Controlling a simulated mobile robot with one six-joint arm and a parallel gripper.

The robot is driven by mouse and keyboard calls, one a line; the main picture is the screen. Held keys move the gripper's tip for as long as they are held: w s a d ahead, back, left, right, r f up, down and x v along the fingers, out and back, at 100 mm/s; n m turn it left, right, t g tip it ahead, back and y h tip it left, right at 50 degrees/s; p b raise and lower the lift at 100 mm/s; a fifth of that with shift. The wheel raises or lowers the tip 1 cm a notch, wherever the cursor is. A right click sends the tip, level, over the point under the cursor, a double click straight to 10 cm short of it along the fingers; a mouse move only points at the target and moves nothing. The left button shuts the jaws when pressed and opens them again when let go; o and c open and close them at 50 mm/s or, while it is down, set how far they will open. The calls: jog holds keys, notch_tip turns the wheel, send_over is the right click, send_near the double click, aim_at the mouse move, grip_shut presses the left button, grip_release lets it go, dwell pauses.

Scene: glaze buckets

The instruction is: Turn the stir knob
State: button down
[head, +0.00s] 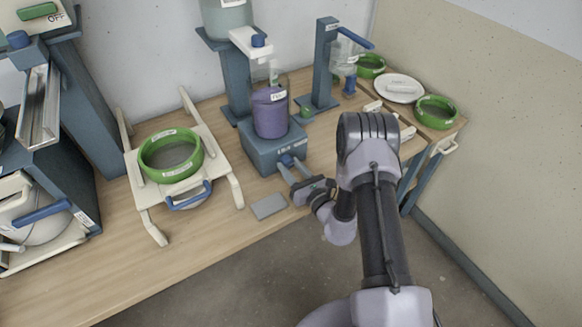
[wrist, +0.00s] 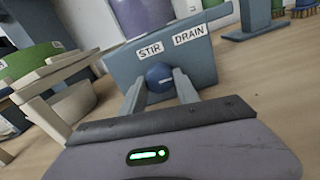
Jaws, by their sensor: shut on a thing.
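The stir knob (wrist: 159,77) is a round blue knob with a pale pointer line, on the front of a blue-grey base box (head: 262,153). In the wrist view labels reading STIR (wrist: 150,49) and DRAIN (wrist: 190,34) sit above it. The pointer lies nearly level, slightly tilted. My gripper (wrist: 159,88) is shut on the knob, one finger on each side. In the head view my gripper (head: 290,170) reaches the box's front from the right. A purple bucket (head: 270,112) stands upright on the box.
A green-rimmed sieve (head: 170,155) sits on a cream stand at left. A grey plate (head: 268,207) lies on the table (head: 225,235) in front of the box. A blue-grey post with a lever (head: 325,65) stands behind right. Green rings (head: 437,112) and a white dish (head: 399,88) lie far right.

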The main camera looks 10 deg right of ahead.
jog(key=m, duration=0.3)
jog(key=shift+p, duration=0.3)
jog(key=c, duration=0.9)
grip_release()
jog(key=shift+s, duration=0.1)
jog(key=p+v, duration=0.3)
jog(key=v, duration=1.4)
jog(key=shift+s, duration=0.15)
